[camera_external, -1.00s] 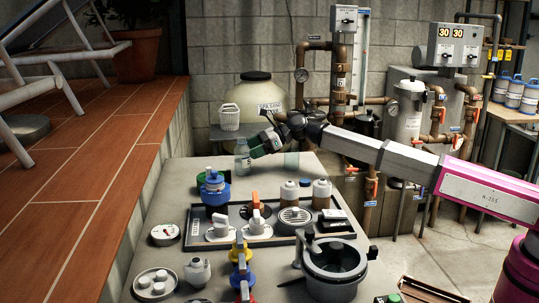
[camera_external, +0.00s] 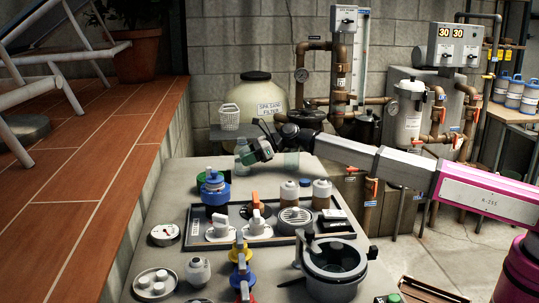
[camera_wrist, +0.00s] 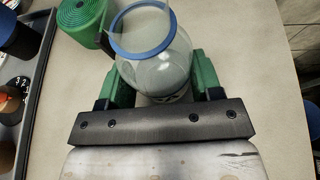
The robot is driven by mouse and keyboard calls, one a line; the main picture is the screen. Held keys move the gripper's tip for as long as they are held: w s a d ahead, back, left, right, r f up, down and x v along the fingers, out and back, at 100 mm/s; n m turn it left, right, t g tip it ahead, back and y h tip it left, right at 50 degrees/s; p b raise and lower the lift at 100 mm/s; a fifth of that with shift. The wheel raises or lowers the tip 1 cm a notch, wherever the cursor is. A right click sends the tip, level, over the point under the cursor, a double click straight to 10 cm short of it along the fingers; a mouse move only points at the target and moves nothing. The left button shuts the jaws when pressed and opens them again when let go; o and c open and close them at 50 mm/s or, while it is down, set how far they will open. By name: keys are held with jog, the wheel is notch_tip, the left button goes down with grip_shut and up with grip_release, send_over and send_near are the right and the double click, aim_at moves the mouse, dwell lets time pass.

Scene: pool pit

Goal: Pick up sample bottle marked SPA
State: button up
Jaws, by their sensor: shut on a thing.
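A clear bottle (camera_wrist: 155,65) with a blue ring at its rim sits between the two green fingers of my gripper (camera_wrist: 161,82) in the wrist view. The fingers close on its sides. In the external view the bottle (camera_external: 243,151) shows at the far end of the bench, partly covered by my gripper (camera_external: 257,150). A dark mark shows low on the bottle in the wrist view, but I cannot read it. I cannot tell whether its base touches the bench.
A green coiled roll (camera_wrist: 76,22) lies beside the bottle. A black tray (camera_external: 188,240) with valves and brown bottles fills the bench middle. A pump pot (camera_external: 335,262) is at front.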

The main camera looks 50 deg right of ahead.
aim_at(246, 147)
jog(key=shift+r, duration=0.2)
jog(key=shift+r, duration=1.5)
jog(key=s+a+r, duration=0.7)
jog(key=s+a, duration=0.1)
jog(key=shift+s+r, duration=0.15)
jog(key=shift+r, duration=0.15)
jog(key=shift+r, duration=0.1)
dwell(0.4)
